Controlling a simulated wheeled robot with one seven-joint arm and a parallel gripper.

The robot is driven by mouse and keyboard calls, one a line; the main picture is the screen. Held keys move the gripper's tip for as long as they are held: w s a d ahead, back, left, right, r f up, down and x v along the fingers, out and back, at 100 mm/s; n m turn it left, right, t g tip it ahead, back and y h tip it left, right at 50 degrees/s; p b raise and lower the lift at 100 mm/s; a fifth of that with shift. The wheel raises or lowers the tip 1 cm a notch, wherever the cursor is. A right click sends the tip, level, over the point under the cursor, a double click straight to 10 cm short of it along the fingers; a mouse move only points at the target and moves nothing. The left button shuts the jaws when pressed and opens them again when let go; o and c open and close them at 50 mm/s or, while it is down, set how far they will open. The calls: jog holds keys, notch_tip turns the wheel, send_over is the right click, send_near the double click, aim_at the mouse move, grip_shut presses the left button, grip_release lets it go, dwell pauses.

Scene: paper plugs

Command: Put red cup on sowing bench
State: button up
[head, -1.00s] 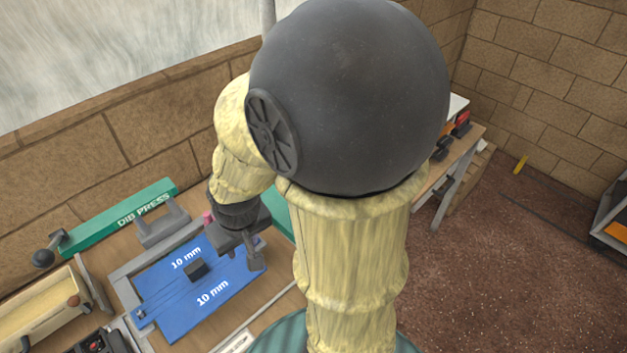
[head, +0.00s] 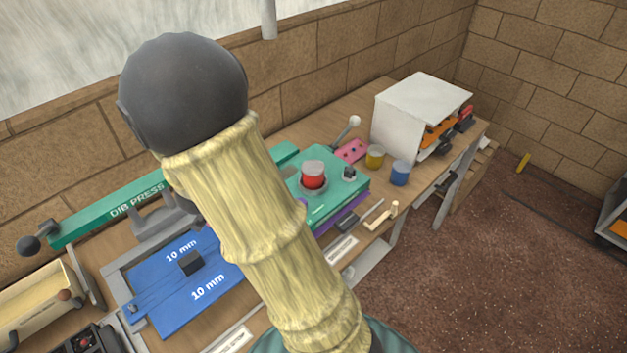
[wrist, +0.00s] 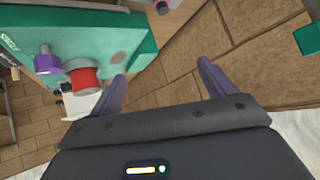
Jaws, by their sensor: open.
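The red cup (head: 313,179), with a pale grey top, stands on the teal unit (head: 345,190) in the middle of the bench. It also shows in the wrist view (wrist: 86,82), left of the fingers. My gripper (wrist: 162,70) has its two purple fingers spread wide with nothing between them; the cup is outside the left finger. In the head view my gripper is hidden behind my arm. A long wooden workbench (head: 290,133) runs along the wall; I cannot tell which part is the sowing bench.
A yellow cup (head: 375,157) and a blue cup (head: 400,173) stand right of the teal unit, before a white box (head: 410,112). A blue mat (head: 165,300) and the green dib press (head: 110,212) are at left. The brown floor at right is mostly clear.

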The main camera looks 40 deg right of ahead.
aim_at(307, 172)
jog(key=s+d+f+m+g+h+b, duration=0.1)
jog(key=s+d+m+g+h+b, duration=0.1)
jog(key=s+d+m+g+h, duration=0.4)
jog(key=m+h, duration=0.1)
jog(key=h, duration=0.1)
jog(key=shift+f+g+h, duration=0.2)
jog(key=shift+g+h, duration=0.2)
jog(key=shift+d, duration=0.15)
jog(key=x, duration=1.2)
jog(key=shift+w, duration=0.15)
